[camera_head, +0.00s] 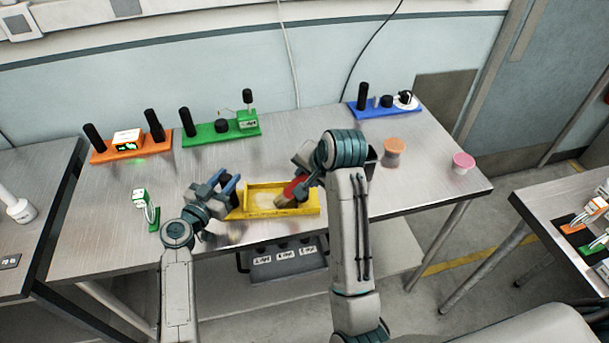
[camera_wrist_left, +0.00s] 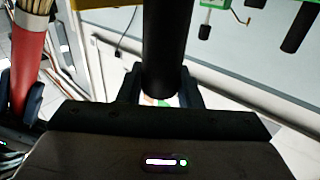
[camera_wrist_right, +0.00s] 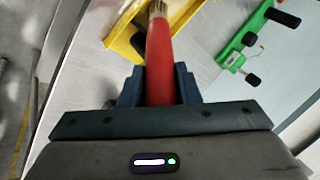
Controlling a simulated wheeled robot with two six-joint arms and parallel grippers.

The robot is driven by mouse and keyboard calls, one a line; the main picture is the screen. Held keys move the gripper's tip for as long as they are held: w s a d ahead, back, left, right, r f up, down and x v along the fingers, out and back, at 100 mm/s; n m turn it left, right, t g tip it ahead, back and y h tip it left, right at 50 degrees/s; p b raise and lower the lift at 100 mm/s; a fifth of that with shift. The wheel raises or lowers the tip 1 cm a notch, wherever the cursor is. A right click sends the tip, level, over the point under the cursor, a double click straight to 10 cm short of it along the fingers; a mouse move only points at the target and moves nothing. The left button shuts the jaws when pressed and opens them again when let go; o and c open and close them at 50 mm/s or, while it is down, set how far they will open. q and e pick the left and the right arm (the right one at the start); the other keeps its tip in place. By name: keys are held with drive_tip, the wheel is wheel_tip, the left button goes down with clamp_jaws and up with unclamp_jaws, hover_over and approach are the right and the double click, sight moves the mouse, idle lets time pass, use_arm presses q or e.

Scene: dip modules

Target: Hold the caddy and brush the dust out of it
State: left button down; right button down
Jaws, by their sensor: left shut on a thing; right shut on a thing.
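The yellow caddy (camera_head: 262,213) lies near the front edge of the middle of the table, with pale dust (camera_head: 265,199) on its floor. My left gripper (camera_head: 229,189) is shut on the caddy's black handle (camera_wrist_left: 168,45) at its left end. My right gripper (camera_head: 306,183) is shut on the red handle of the brush (camera_head: 291,190), over the right part of the caddy. In the right wrist view the brush (camera_wrist_right: 159,50) points its bristles toward the yellow caddy (camera_wrist_right: 122,32). I cannot tell whether the bristles touch the caddy floor. My right arm hides part of the table behind it.
Orange (camera_head: 112,156), green (camera_head: 205,135) and blue (camera_head: 385,111) modules stand along the back. A small green stand (camera_head: 154,220) is at the left. An orange-lidded jar (camera_head: 393,148) and a pink-lidded cup (camera_head: 462,163) are at the right. Table space between them is clear.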

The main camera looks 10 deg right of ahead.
drive_tip(key=a+y, duration=0.1)
drive_tip(key=a, duration=0.5)
drive_tip(key=shift+s+r, duration=0.4)
drive_tip(key=shift+s, duration=0.05)
drive_tip(key=shift+w+d+r, duration=0.1)
drive_tip(key=shift+d+r, duration=0.05)
drive_tip(key=shift+d, duration=0.6)
drive_tip(key=shift+w+d+r, duration=0.1)
drive_tip(key=shift+d+r, duration=0.05)
drive_tip(key=shift+d, duration=0.65)
drive_tip(key=shift+w+d+r, duration=0.1)
drive_tip(key=shift+d+r, duration=0.05)
drive_tip(key=shift+d, duration=0.6)
drive_tip(key=d, duration=0.7)
drive_tip(key=shift+s, duration=0.15)
drive_tip(key=shift+f, duration=0.1)
wheel_tip(320, 180, up, 6)
drive_tip(key=shift+a, duration=0.25)
